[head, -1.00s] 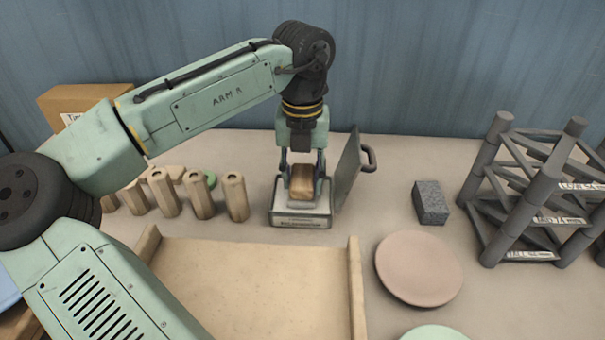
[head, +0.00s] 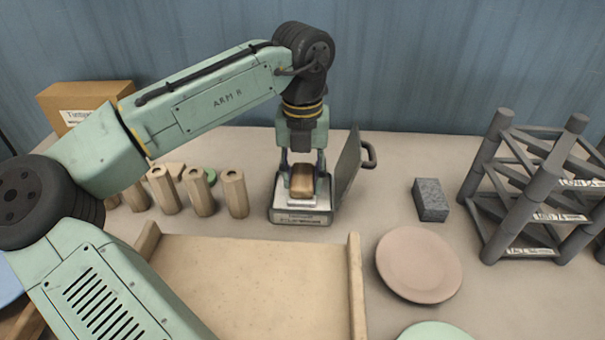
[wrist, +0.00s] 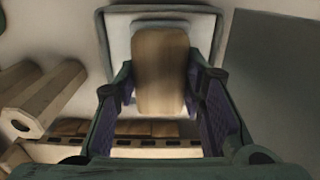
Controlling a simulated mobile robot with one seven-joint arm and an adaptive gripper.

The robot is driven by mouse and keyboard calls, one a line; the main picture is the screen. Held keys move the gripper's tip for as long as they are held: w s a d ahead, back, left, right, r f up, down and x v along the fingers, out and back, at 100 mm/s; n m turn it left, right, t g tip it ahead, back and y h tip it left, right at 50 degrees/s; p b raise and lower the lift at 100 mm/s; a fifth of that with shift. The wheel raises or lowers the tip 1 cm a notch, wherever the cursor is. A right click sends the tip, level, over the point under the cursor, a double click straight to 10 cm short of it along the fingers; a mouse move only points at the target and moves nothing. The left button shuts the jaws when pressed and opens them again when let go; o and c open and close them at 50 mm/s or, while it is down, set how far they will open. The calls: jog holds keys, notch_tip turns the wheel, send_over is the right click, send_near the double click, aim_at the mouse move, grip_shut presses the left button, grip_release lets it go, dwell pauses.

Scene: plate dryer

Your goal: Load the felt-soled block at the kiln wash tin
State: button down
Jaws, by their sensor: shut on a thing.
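The felt-soled block (head: 302,182) has a brown wooden body with a pale layer under it. My gripper (head: 303,174) is shut on the block, with one finger at each side. It holds the block over the open kiln wash tin (head: 300,219), a shallow grey tray with a label on its front. The tin's dark hinged lid (head: 347,167) stands up at its right. In the wrist view the block (wrist: 160,70) lies between the fingers, with the tin's rim (wrist: 104,30) around it. I cannot tell whether the sole touches the tin's contents.
Several wooden posts (head: 200,192) stand left of the tin. A wooden tray (head: 245,285) lies in front. To the right are a dark grey block (head: 430,200), a pink plate (head: 418,266), a green plate (head: 438,333) and a grey rack (head: 535,205). A cardboard box (head: 85,102) stands back left.

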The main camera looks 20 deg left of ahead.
aim_at(302, 175)
notch_tip(302, 175, up, 7)
jog(key=p, duration=0.7)
jog(key=shift+p, duration=0.3)
dwell(0.6)
